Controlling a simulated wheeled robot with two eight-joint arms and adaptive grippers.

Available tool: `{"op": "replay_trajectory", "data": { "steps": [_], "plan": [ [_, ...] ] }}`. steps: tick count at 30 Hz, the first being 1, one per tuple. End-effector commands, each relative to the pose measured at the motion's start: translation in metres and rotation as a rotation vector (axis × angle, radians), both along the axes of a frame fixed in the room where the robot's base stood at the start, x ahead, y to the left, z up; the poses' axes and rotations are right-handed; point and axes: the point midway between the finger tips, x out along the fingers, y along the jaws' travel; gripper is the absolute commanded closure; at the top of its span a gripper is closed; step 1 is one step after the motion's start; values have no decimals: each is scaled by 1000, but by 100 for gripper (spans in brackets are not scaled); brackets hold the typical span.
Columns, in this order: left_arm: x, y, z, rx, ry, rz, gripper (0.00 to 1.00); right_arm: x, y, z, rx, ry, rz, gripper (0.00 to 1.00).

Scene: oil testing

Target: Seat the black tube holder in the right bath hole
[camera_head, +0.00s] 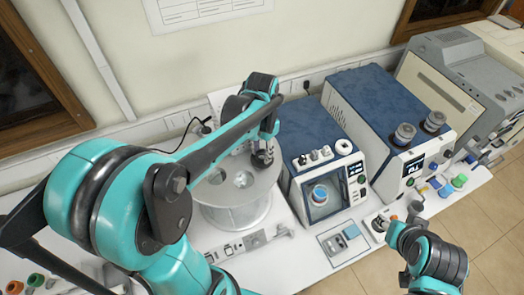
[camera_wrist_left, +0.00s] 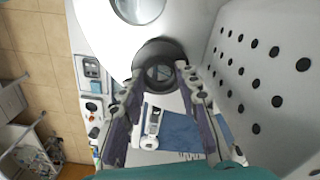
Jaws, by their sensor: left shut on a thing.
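The bath (camera_head: 232,216) is a round, clear-walled vessel with a pale grey lid, left of centre in the head view. Two open holes show in the lid, and one hole (camera_wrist_left: 138,8) also shows at the top of the left wrist view. My left gripper (camera_head: 263,146) reaches over the lid's right rear part. It is shut on the black tube holder (camera_head: 262,159), a dark ring that sits between its fingertips in the left wrist view (camera_wrist_left: 160,52). I cannot tell whether the holder touches the lid. My right arm shows at lower right; its fingers are unclear.
A blue-topped instrument (camera_head: 322,150) stands close right of the bath, with a larger one (camera_head: 385,110) beyond it. A white perforated rack (camera_wrist_left: 262,75) is at the right of the wrist view. Small bottles and trays occupy the bench's front right.

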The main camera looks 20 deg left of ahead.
Motion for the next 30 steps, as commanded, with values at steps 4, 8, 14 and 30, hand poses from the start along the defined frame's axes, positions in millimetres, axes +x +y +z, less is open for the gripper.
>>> {"op": "replay_trajectory", "data": {
  "steps": [4,8,14,30],
  "plan": [
    [0,0,0,0,0,0,97,0,0,0,0,0,0,60],
    [0,0,0,0,0,0,97,0,0,0,0,0,0,60],
    [0,0,-4,0,0,0,97,0,0,-3,0,0,0,60],
    [0,0,-11,0,0,0,59,0,0,-9,0,0,0,60]
  ]
}}
